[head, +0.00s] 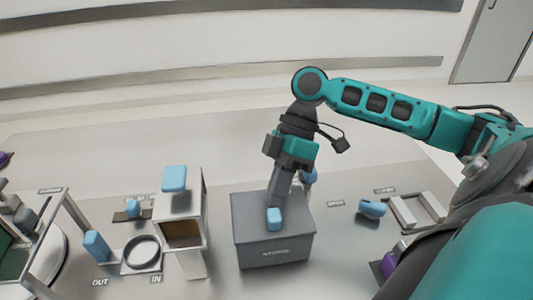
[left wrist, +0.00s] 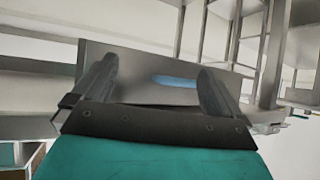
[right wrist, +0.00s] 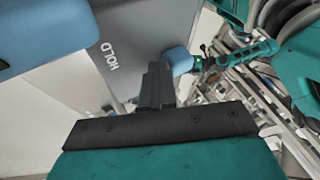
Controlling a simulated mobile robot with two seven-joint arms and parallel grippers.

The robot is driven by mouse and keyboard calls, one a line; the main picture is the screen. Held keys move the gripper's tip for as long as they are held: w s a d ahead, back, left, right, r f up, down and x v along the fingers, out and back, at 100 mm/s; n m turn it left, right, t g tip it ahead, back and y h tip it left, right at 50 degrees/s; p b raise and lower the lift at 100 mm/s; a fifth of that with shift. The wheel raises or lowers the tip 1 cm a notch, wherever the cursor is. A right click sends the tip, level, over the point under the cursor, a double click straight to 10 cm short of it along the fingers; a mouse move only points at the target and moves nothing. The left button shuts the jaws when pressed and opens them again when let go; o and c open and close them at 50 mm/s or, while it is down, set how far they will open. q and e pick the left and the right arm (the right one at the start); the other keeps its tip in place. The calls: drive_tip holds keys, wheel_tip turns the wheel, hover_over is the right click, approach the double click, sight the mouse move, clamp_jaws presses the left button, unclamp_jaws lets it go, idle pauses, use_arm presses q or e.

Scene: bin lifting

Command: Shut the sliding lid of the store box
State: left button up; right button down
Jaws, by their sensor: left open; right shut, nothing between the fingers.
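The grey store box (head: 275,250) stands on the table in the head view, with its label on the front wall. Its flat grey lid (head: 247,208) lies on top, and I see no opening. A blue knob (head: 274,219) sits on the lid. My right gripper (head: 278,200) is shut and empty, pointing down just behind the knob; whether they touch I cannot tell. In the right wrist view its closed fingers (right wrist: 157,70) are beside a blue piece (right wrist: 178,60). My left gripper (left wrist: 158,66) is open and empty, facing a grey panel with a blue strip (left wrist: 174,81).
Left of the box stands an open-fronted cabinet (head: 205,215) with a blue block (head: 174,179) on top. Farther left are a ring (head: 142,252) and another blue block (head: 96,244). On the right are a blue item (head: 372,208) and a pale frame (head: 417,211).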

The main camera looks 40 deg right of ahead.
drive_tip(key=shift+s+a, duration=0.15)
drive_tip(key=shift+s, duration=0.05)
drive_tip(key=v, duration=1.3)
drive_tip(key=shift+w, duration=0.2)
